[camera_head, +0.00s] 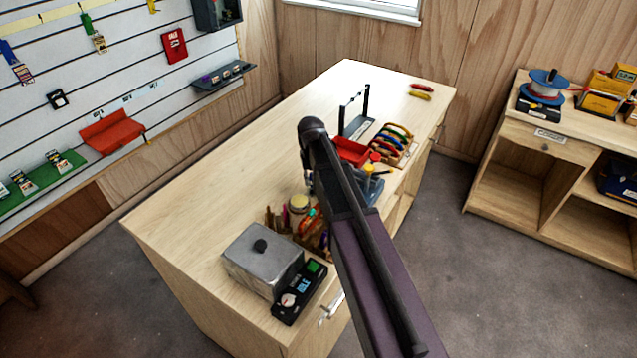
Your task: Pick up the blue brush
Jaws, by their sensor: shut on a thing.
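My arm reaches up from the lower right over the wooden counter (210,190). Only a small part of my gripper (308,183) shows, just under the dark end of the arm and above the counter. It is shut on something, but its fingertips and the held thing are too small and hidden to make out. I cannot pick out the blue brush for certain. An organizer (275,219) with several upright handles stands below the gripper, partly behind my arm.
A grey box with a black knob (262,262) and a black device (300,291) stand at the counter's near end. A red tray (351,151), a rack of coloured carabiners (393,141) and a black stand (356,122) are farther back. The counter's left side is clear.

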